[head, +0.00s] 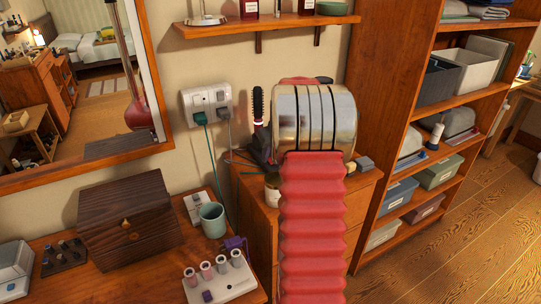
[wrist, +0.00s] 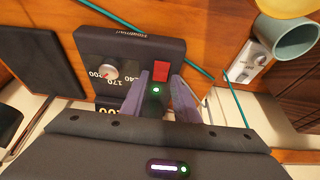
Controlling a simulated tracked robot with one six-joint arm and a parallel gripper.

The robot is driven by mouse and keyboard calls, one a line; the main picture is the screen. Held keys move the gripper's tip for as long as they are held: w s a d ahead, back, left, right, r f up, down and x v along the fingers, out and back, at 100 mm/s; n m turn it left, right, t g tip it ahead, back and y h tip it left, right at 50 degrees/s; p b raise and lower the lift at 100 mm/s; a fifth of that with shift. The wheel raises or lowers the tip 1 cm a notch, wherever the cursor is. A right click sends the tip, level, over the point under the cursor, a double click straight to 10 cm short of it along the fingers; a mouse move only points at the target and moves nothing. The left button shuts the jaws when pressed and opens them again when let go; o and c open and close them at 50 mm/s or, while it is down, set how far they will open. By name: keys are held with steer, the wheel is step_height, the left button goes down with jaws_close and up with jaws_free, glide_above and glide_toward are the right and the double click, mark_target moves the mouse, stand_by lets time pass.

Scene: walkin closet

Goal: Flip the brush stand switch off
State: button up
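The brush stand (wrist: 120,50) shows in the wrist view as a dark box with a round dial, printed numbers and a red switch (wrist: 161,71). A small green light (wrist: 155,90) glows below the switch. My gripper (wrist: 160,78) is open; its two purple fingers stand apart on either side of the red switch, with nothing between them that I can see held. I cannot tell whether a finger touches the switch.
A wall outlet (head: 207,104) with plugs and cables is left of the brush. A wooden box (head: 128,218), a teal cup (head: 213,220) and a white switch box (head: 197,208) stand on the dresser to the left. A shelf unit (head: 393,120) stands right.

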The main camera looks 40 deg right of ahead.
jaws_close()
steer(key=shift+w, duration=0.1)
steer(key=shift+w+g, duration=0.15)
steer(key=shift+g, duration=0.25)
steer(key=shift+w+d+g+y, duration=0.1)
steer(key=shift+w+g+y, duration=0.25)
steer(key=shift+g, duration=0.45)
steer(key=shift+s, duration=0.15)
steer(key=shift+o, duration=1.6)
jaws_free()
